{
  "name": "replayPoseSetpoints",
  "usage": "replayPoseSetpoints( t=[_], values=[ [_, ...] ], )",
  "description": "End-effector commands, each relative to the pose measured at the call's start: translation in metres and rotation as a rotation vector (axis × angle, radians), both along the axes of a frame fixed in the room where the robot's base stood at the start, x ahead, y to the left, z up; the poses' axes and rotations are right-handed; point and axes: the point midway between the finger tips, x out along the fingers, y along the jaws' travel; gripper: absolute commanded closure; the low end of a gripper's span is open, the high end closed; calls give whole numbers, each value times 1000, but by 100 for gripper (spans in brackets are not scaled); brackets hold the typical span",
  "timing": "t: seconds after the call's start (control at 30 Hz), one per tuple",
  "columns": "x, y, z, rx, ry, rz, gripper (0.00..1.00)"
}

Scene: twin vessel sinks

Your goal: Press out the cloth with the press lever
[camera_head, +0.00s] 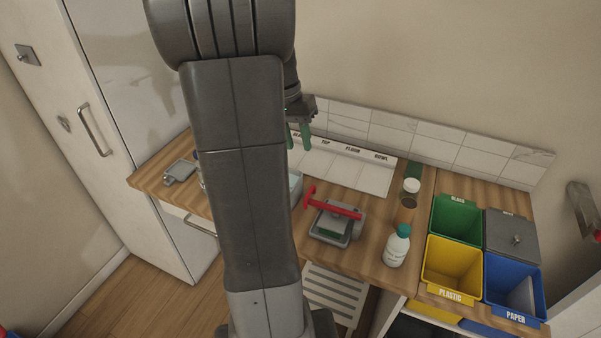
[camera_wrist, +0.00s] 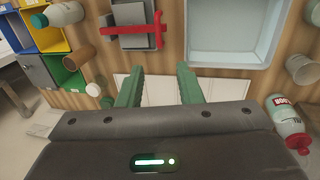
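The press (camera_head: 348,222) is a grey box on the wooden counter with a red lever (camera_head: 335,205) across its top. In the wrist view the press (camera_wrist: 132,38) and its red lever (camera_wrist: 158,30) show at the top. A small green patch (camera_head: 328,233) shows in the press's front opening; it may be the cloth, but I cannot be sure. My gripper (camera_head: 300,136) is above the back of the counter, behind and left of the press, partly hidden by my arm. In the wrist view its two green fingers (camera_wrist: 160,88) are apart with nothing between them.
A pale basin (camera_wrist: 231,30) is beside the press, mostly hidden by my arm in the head view. A green-capped bottle (camera_head: 397,248) and a white-lidded jar (camera_head: 411,187) stand right of the press. Green (camera_head: 456,217), yellow (camera_head: 450,268) and blue (camera_head: 514,284) bins stand further right.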

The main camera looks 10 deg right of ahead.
Motion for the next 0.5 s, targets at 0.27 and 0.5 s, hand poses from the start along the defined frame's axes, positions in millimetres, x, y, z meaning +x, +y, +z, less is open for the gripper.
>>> replayPoseSetpoints(
  t=[0.27,0.5],
  values=[
    [-7,-8,-44,1,7,1,67],
    [-13,-17,-93,1,5,0,67]
  ],
)
